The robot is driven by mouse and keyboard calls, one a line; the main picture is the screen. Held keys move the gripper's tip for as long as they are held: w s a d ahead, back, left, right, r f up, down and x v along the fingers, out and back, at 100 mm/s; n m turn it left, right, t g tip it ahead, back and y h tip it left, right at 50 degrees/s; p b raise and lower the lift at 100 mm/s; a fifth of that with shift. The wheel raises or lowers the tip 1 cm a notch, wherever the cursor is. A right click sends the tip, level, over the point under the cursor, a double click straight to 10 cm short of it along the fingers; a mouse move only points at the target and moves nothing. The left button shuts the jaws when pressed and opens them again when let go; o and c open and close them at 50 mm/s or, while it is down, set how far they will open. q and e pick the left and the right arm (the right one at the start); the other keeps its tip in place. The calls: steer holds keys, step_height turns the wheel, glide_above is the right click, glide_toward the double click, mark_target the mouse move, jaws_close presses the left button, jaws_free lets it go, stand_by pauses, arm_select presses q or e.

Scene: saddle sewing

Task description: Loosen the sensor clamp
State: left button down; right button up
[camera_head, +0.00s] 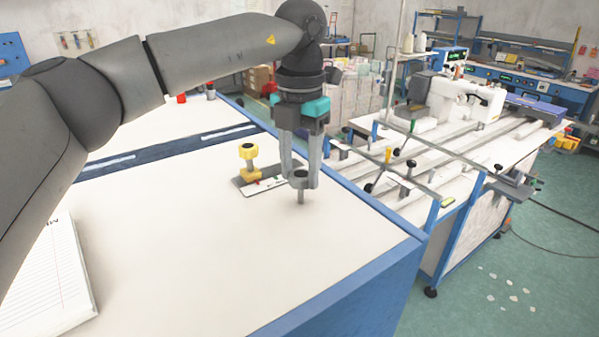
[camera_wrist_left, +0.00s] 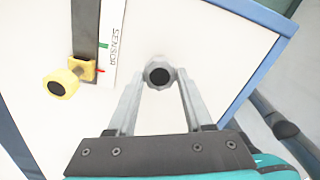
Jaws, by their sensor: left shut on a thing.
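The sensor plate (camera_head: 262,188) is a flat dark and white strip on the white table; the word SENSOR shows on it in the left wrist view (camera_wrist_left: 112,45). On it stands a yellow clamp with a round yellow knob (camera_head: 248,151), also in the left wrist view (camera_wrist_left: 62,83), with green and red marks beside it. My left gripper (camera_head: 302,181) points down, right of the plate and apart from the yellow clamp. It is shut on a grey knob with a dark top (camera_wrist_left: 158,74) and a short stem below. I cannot tell whether the stem touches the table. My right gripper is out of view.
The white table (camera_head: 200,260) has a blue edge close to the right of my left gripper. A lined notepad (camera_head: 45,285) lies at the front left. A sewing machine bench (camera_head: 450,140) with levers stands to the right. The table's front middle is clear.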

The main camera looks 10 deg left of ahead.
arm_select(q)
steer(key=n+b, duration=0.1)
steer(key=n, duration=0.3)
steer(key=shift+n+b, duration=0.45)
steer(key=shift+n, duration=1.25)
steer(key=shift+r, duration=0.1)
steer(key=shift+c, duration=1.5)
jaws_free()
steer(key=shift+d, duration=0.1)
step_height(320, 180, up, 10)
step_height(320, 180, up, 5)
steer(key=p, duration=0.2)
glide_above(302, 175)
